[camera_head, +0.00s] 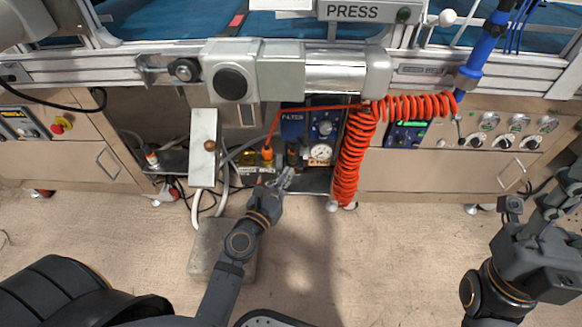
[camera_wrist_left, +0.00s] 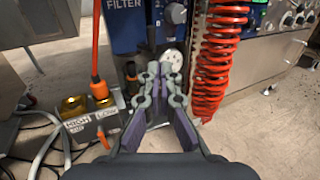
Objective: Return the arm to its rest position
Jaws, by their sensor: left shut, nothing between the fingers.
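My left gripper (camera_head: 284,177) reaches forward in the middle of the head view, in front of the lower part of the machine. Its fingers are together and hold nothing. The left wrist view shows the same closed fingers (camera_wrist_left: 160,85) from behind, pointing toward the blue filter unit (camera_wrist_left: 124,28) and a round white gauge (camera_wrist_left: 174,60). My right arm (camera_head: 510,265) is at the lower right of the head view. Its gripper (camera_head: 555,195) is partly cut off by the picture's edge, and I cannot make out its fingers.
A red coiled hose (camera_head: 347,160) hangs just right of my left gripper. An orange-tipped red tube (camera_head: 267,152) and valve boxes (camera_wrist_left: 90,118) are at its left. A grey pedal box (camera_head: 208,238) stands on the floor. The floor (camera_head: 370,260) between my arms is clear.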

